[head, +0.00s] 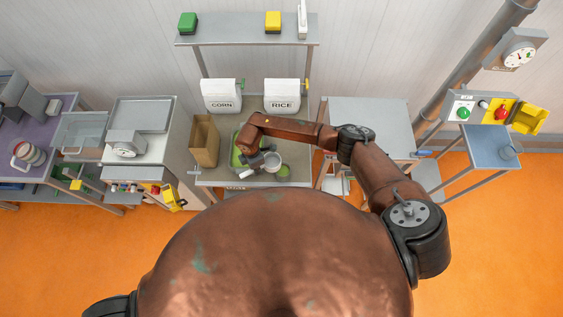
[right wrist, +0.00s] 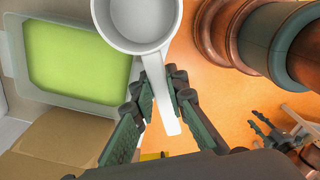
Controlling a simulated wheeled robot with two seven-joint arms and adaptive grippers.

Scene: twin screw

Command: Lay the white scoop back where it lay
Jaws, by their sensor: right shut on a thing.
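The white scoop (head: 273,162) is held above the work table under the corn and rice bags. In the right wrist view the scoop's round cup (right wrist: 140,22) is at the top, and it looks empty. Its handle (right wrist: 168,112) runs down between the fingers of my right gripper (right wrist: 160,88), which is shut on it. In the head view my right gripper (head: 257,165) is partly hidden by its arm. In the right wrist view, a dark jaw-like part at the lower right looks like my left gripper (right wrist: 274,134); its opening is unclear.
A tray with a green inside (right wrist: 80,55) lies beside the scoop. An open cardboard box (head: 204,141) stands to the left. The corn bag (head: 222,97) and rice bag (head: 282,94) stand behind. A small green disc (head: 283,172) is near the table's front edge.

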